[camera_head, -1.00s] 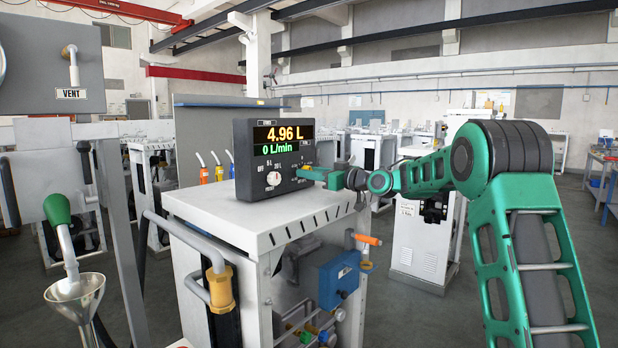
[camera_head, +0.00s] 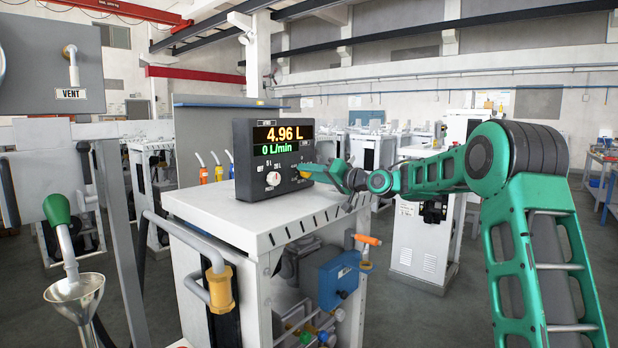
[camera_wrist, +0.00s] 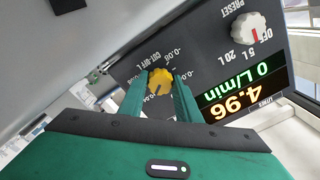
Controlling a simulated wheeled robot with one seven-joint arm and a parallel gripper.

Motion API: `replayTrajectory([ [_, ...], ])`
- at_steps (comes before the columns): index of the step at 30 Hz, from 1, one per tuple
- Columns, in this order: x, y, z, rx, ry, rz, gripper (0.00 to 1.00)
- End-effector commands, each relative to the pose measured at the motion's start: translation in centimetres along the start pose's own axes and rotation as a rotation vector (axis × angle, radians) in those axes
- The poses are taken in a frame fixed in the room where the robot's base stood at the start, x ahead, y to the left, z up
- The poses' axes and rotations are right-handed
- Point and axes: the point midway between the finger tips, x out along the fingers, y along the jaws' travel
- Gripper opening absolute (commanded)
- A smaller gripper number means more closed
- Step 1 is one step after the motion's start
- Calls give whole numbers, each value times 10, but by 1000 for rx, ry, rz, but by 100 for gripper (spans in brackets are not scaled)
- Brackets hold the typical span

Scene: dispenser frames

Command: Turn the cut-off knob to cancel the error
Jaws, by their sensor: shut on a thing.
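The dispenser panel (camera_head: 245,175) is a dark box that reads 4.96 L and 0 L/min. Its yellow cut-off knob (camera_wrist: 160,80) sits between my gripper's fingers (camera_wrist: 161,85) in the wrist view, under the "CUT-OFF L" label and small negative numbers. My gripper (camera_head: 312,172) reaches the panel's lower right from the right in the head view and is shut on the knob. A little yellow of the knob (camera_head: 304,171) shows there. I cannot tell exactly which mark the knob points at.
A white preset knob (camera_wrist: 248,28) with a red pointer sits beside the cut-off knob; it also shows in the head view (camera_head: 273,178). The panel stands on a white cabinet (camera_head: 240,215). A green-handled nozzle (camera_head: 57,210) and a metal funnel (camera_head: 75,297) are at left.

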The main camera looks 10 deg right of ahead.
Motion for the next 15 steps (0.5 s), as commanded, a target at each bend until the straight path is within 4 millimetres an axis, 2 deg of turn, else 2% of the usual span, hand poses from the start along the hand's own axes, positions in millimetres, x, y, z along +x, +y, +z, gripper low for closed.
replayTrajectory([
  [15, -2, 4, -5, 53, 10, 7, 8],
])
